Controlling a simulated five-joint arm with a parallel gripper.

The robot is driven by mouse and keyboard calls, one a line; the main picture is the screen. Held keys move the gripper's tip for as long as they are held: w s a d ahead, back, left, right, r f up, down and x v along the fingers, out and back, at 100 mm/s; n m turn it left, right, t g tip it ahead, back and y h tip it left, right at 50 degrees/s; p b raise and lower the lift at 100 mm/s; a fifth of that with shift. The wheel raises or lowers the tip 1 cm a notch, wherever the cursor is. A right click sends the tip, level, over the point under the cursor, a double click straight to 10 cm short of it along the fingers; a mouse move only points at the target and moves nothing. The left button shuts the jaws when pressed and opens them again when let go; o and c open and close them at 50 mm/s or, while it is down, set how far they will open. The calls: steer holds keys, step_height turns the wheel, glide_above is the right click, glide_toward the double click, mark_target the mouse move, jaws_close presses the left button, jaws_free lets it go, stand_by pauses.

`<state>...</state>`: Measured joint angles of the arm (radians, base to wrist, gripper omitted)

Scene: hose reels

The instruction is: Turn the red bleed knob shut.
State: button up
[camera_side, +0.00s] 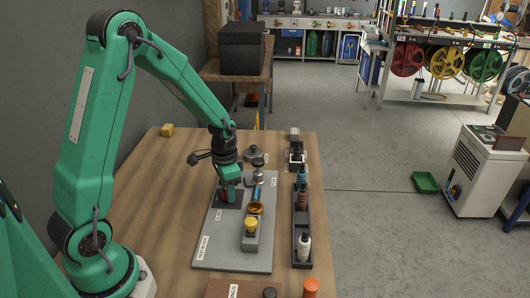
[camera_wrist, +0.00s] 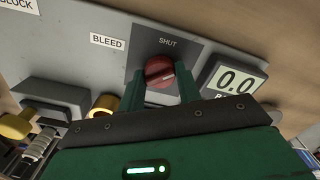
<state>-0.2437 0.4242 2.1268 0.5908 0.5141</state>
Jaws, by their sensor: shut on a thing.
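The red bleed knob (camera_wrist: 159,72) sits on a dark square plate of the grey panel (camera_wrist: 72,45), with the word SHUT printed above it and a BLEED label to its left. My gripper (camera_wrist: 160,88) has its two green fingers on either side of the knob and is shut on it. The knob's raised grip lies nearly level across the picture, slightly tilted. In the side view my gripper (camera_side: 227,194) points down at the panel (camera_side: 212,248), and only a little red of the knob (camera_side: 223,198) shows beside the fingers.
A display (camera_wrist: 236,80) reading 0.0 is right of the knob. A yellow knob (camera_side: 250,223) and a brass-and-blue fitting (camera_side: 256,207) stand on the panel near my gripper. A black tray (camera_side: 302,234) with several bottles lies to the right.

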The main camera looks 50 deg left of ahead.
steer(key=n, duration=0.4)
steer(key=shift+n, duration=0.3)
steer(key=n, duration=0.5)
stand_by(0.3)
steer(key=o, duration=1)
steer(key=shift+r, duration=3.9)
